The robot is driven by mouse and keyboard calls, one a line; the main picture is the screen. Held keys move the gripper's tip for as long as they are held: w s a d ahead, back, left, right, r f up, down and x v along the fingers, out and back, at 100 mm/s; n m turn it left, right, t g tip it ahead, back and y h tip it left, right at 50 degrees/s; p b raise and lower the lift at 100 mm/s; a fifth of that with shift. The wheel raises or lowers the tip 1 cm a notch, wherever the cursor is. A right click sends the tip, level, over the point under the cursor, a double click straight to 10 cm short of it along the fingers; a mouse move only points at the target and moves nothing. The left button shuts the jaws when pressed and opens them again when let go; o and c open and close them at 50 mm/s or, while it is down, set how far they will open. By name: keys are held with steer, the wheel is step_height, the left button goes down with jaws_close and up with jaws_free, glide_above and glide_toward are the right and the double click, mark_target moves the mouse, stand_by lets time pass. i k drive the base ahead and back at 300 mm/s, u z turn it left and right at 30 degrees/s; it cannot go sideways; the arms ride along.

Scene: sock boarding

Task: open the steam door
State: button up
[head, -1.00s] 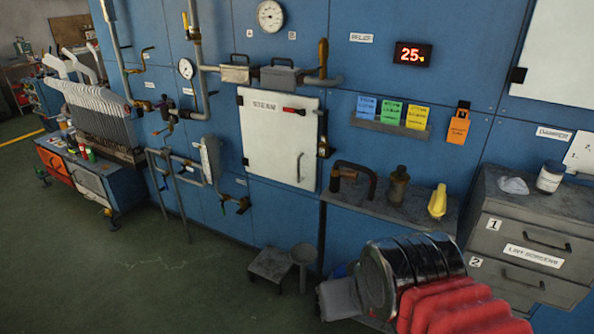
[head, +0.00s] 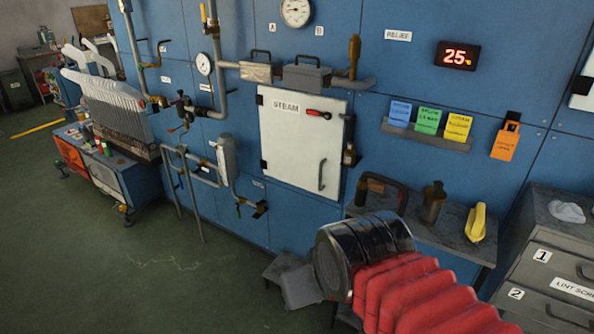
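The white steam door (head: 292,148), labelled STEAM, sits shut in the blue wall panel. It has a red-handled lever (head: 319,114) near its top right and a vertical bar handle (head: 322,176) low on its right side. A dark latch-like fitting (head: 350,156) is at its right edge. My gripper (head: 298,286) is below the door in the picture, a grey shape at the end of my black and red arm. It looks apart from the door and handle. Its fingers are not clear, so I cannot tell if it is open or shut.
A grey shelf (head: 455,240) right of the door holds a dark bottle (head: 432,203) and a yellow object (head: 476,222). Pipes (head: 190,190) stand out left of the door. A grey drawer cabinet (head: 560,240) is at the right. Green floor (head: 130,260) is clear at left.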

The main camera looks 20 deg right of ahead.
mark_target(302, 150)
steer(key=u, duration=0.65)
steer(key=i, duration=1.15)
steer(key=u, duration=0.3)
